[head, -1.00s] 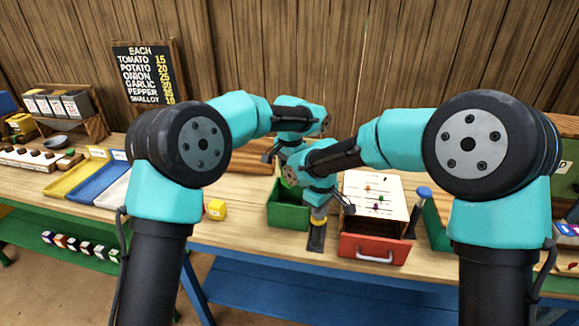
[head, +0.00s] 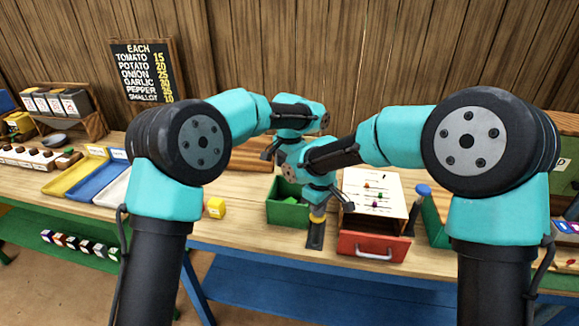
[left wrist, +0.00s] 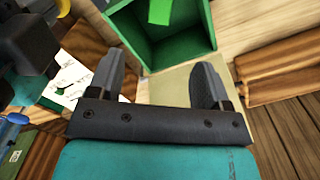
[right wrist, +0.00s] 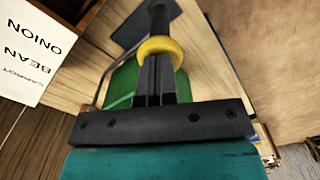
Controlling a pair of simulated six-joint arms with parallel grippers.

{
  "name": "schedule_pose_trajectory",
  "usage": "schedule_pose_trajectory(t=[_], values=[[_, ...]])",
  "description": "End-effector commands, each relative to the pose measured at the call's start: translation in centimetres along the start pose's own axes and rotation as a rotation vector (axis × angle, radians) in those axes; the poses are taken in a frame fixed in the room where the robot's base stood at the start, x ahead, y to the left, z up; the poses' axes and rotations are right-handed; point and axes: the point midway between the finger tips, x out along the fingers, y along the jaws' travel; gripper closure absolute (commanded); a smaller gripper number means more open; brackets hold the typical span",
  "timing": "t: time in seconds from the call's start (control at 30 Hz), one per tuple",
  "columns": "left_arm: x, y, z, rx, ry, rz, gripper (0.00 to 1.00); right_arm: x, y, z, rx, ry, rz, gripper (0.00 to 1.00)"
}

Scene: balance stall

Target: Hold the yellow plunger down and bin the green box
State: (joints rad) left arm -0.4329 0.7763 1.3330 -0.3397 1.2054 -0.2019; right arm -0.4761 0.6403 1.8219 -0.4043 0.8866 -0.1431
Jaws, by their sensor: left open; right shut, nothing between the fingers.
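The yellow plunger (head: 317,214) stands on a dark base plate in front of the green bin. My right gripper (head: 319,203) is shut and empty, its fingertips at the yellow ring from above. In the right wrist view, the shut fingers (right wrist: 158,60) meet the yellow ring (right wrist: 160,47), with the dark shaft beyond. A bright green object, seemingly the green box (left wrist: 161,11), lies inside the green bin (head: 288,215). The bin also shows in the left wrist view (left wrist: 182,52). My left gripper (head: 268,154) is open and empty behind the bin, clear of the box.
A red-fronted drawer unit (head: 371,246) with a white top stands right of the plunger. A blue-knobbed lever (head: 424,190) stands beside it. Coloured trays (head: 89,178) lie farther left. A wooden wall closes the back.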

Motion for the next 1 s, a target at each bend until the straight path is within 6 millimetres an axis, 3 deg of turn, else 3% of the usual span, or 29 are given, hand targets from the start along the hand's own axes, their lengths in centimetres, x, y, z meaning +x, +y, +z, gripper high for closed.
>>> schedule_pose_trajectory(t=[0.27, 0.7, 1.0], values=[[-3.1, 0.0, -0.1, 0.0, 0.004, -0.001, 0.28, 0.1, 0.0, 0.0, 0.0, -0.001, -0.001, 1.0], [-10.7, 0.0, -0.1, 0.0, 0.003, -0.002, 0.28, 0.1, 0.0, 0.0, 0.0, -0.001, -0.001, 1.0], [-11.9, 0.0, 0.0, 0.0, 0.001, 0.0, 0.28, 0.1, 0.0, 0.0, 0.0, -0.001, -0.001, 1.0]])
